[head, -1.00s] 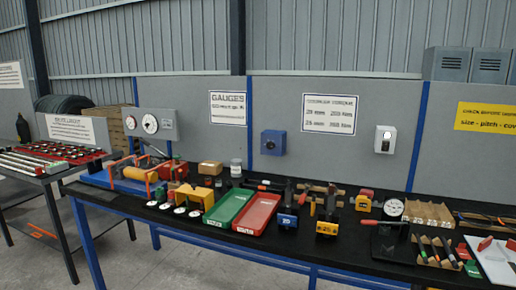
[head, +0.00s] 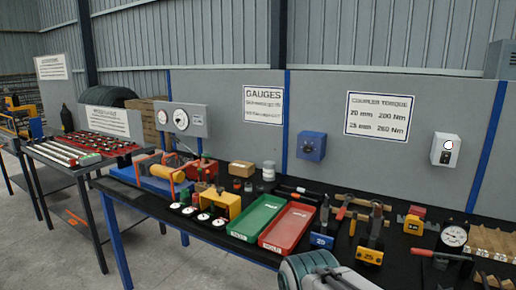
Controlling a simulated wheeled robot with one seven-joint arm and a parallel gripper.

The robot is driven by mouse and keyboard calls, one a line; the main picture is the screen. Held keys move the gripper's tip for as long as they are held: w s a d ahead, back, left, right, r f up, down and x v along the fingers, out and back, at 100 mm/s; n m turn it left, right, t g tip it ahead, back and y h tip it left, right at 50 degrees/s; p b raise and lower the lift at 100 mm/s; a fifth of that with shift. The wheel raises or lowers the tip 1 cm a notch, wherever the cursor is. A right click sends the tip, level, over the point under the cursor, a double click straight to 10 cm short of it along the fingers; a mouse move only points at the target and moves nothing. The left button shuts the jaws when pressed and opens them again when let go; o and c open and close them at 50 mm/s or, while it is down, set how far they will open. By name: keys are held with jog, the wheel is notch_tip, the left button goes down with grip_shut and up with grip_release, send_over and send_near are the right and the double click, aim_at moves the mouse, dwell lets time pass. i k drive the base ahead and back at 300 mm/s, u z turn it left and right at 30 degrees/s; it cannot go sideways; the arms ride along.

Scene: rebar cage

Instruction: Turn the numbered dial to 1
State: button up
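A blue box (head: 311,146) with a round dark knob on its front is mounted on the grey back panel, right of the gauges sign; any numbers on it are too small to read. A white box (head: 446,149) with a small round face is mounted further right on the panel. A grey plate with two round white gauges (head: 181,119) stands at the left. I cannot tell from the markings which of these is the numbered dial. Part of my arm shows at the bottom edge, well below the boxes. My gripper's fingers are not visible.
A black-topped bench (head: 226,248) runs below the panel. It holds a green tray (head: 257,217), a red tray (head: 288,228), clamps, a round gauge (head: 454,236) and a yellow block (head: 221,203). A second table (head: 60,160) with bars stands left. The panel face around the blue box is clear.

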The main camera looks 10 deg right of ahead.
aim_at(307, 148)
jog(key=i, duration=1.05)
jog(key=z, duration=0.3)
